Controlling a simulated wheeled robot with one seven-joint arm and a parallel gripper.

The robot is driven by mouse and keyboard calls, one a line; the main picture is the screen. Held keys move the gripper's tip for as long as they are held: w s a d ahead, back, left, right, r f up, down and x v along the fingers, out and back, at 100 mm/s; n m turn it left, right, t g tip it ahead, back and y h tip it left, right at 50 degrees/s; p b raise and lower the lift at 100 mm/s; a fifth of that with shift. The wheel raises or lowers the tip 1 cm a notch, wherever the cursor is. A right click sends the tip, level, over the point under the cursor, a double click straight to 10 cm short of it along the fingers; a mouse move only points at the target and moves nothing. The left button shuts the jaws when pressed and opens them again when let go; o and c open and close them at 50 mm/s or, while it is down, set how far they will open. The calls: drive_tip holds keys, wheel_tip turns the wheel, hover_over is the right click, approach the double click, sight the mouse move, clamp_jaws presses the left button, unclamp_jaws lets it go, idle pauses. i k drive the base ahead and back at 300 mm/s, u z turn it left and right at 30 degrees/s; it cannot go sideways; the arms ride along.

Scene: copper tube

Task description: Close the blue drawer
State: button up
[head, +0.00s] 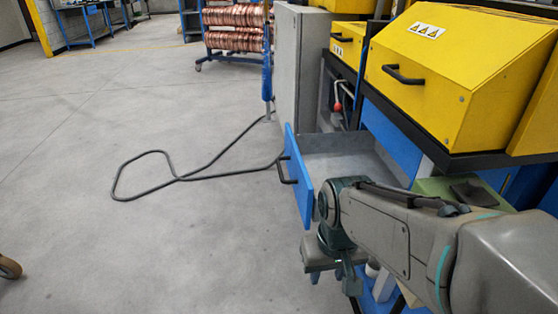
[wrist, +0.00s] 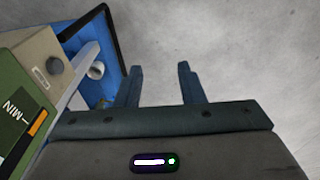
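The blue drawer (head: 299,178) stands pulled out from the machine, with its grey inside (head: 345,157) showing and looking empty. Its black handle (head: 285,170) is on the front panel facing left. My arm reaches across in front of the drawer's near side and hides part of it. My gripper points down beside the near end of the drawer front, below its top edge. In the wrist view my gripper (wrist: 160,84) is open, with two dark fingers apart and only grey floor between them. I cannot tell whether it touches the drawer.
Yellow machine housings (head: 455,70) stand above the drawer at the right. A black cable (head: 190,178) loops on the floor to the left. A rack of copper tube (head: 235,28) is at the back. The floor on the left is mostly clear.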

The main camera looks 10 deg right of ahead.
sight(312, 159)
drive_tip(key=u, duration=0.55)
drive_tip(key=k, duration=1.3)
drive_tip(key=z, duration=0.1)
drive_tip(key=i, duration=1.7)
drive_tip(key=u, duration=0.6)
